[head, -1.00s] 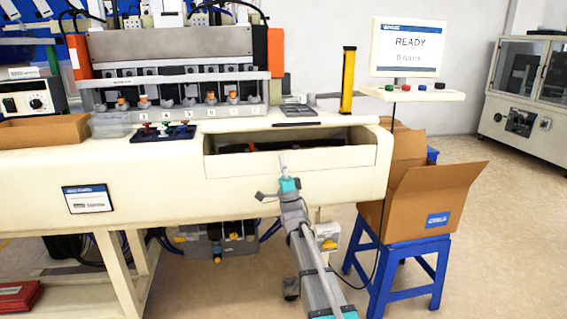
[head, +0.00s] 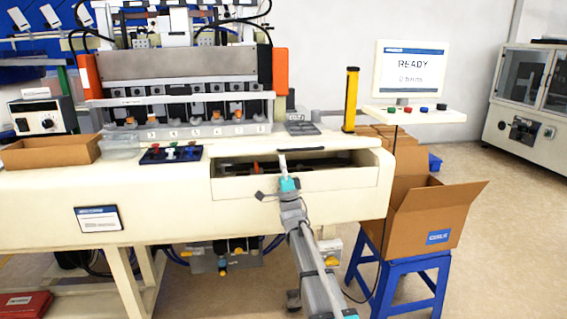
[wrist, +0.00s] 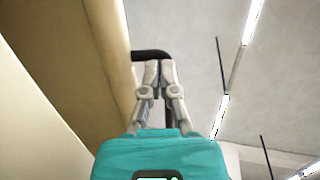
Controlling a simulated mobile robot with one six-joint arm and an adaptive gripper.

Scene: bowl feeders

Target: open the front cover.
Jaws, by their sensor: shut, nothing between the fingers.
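The front cover (head: 340,182) is the cream panel on the machine's front, right of centre. Above its upper edge is a gap with a dark inside and something orange (head: 258,167) in it. My gripper (head: 282,155) is in front of this gap, its fingertips above the cover's upper edge. In the wrist view the fingers (wrist: 158,66) are shut and empty, pointing up. A dark, bent bar (wrist: 150,54) shows right at or behind the fingertips; I cannot tell whether they touch.
A yellow post (head: 350,100) stands to the right. An open cardboard box (head: 425,215) on a blue stool (head: 400,270) is right of my arm. Open floor lies further right.

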